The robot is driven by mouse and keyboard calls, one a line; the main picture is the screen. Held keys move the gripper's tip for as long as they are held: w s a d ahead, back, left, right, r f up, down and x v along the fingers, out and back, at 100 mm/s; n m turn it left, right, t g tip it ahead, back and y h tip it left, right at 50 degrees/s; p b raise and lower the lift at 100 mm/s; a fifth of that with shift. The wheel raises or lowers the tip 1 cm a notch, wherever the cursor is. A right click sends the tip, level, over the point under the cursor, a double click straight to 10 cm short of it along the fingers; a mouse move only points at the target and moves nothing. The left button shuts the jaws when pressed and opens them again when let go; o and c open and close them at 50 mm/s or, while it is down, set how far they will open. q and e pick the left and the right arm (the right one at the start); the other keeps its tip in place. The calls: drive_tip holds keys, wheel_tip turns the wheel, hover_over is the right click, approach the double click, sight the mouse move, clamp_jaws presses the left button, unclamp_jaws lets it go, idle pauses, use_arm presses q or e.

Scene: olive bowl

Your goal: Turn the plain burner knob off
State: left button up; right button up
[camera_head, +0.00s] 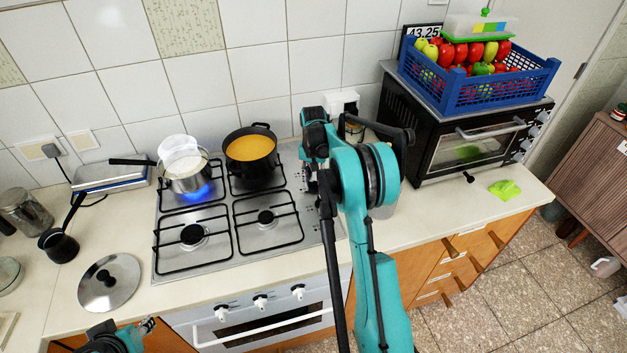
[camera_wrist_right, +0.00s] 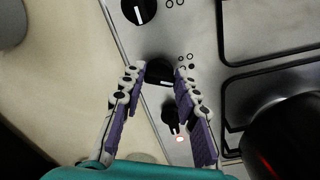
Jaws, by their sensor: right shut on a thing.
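My right gripper (camera_wrist_right: 160,70) is shut on a black knob (camera_wrist_right: 158,76) of the steel hob, with one finger on each side of it. A white mark shows on this knob. Another black knob (camera_wrist_right: 138,9) with a white stripe is above it in the wrist view. A third dark knob (camera_wrist_right: 171,115) lies below, beside a small glowing light (camera_wrist_right: 180,139). In the head view my right arm hides most of the knob strip at the hob's right side. Part of my left arm shows at the bottom left; its finger state is unclear.
On the hob (camera_head: 222,262), a steel pot (camera_head: 187,182) of white liquid stands over a blue flame, beside a dark pot (camera_head: 250,172) of orange liquid. A toaster oven (camera_head: 432,140) with a blue crate (camera_head: 480,93) is at right. A lid (camera_head: 108,291) lies at left.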

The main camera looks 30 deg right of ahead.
sight(313, 182)
drive_tip(key=shift+m, duration=0.3)
drive_tip(key=o, duration=1.2)
drive_tip(key=shift+c, duration=0.2)
wheel_tip(313, 182, up, 12)
